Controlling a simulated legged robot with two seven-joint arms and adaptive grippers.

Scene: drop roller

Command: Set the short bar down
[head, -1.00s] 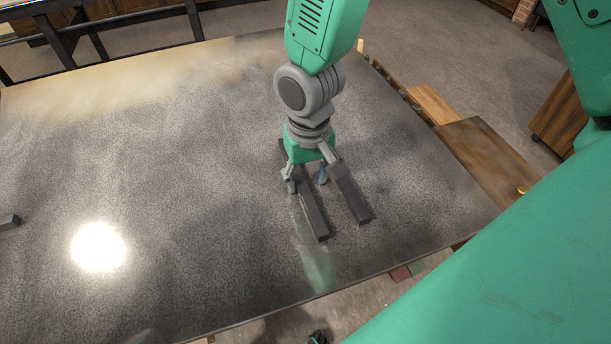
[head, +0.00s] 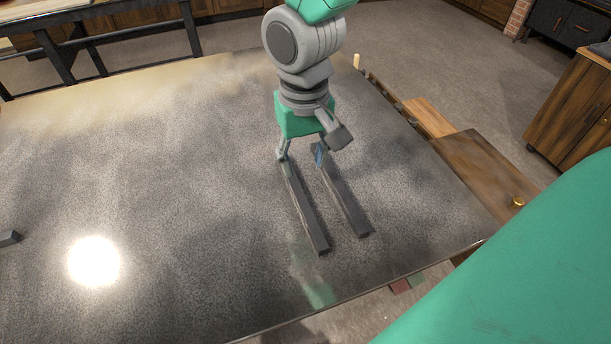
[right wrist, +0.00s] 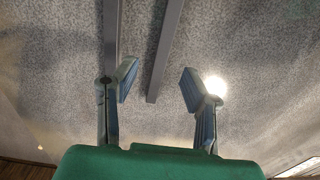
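Two dark grey bars lie nearly parallel on the table (head: 190,200), a gap between them: a left bar (head: 306,215) and a right bar (head: 347,207). The right bar looks a little shorter, but its far end is partly hidden by my gripper. My right gripper (head: 301,157) is open and empty over the far ends of the bars. In the right wrist view, one bar (right wrist: 165,45) ends between the spread fingers without touching them, and the other bar (right wrist: 110,30) runs behind the left finger. My left gripper is out of view.
A wooden side surface (head: 475,175) and a wooden cabinet (head: 575,105) stand to the right. The table's left and middle are clear.

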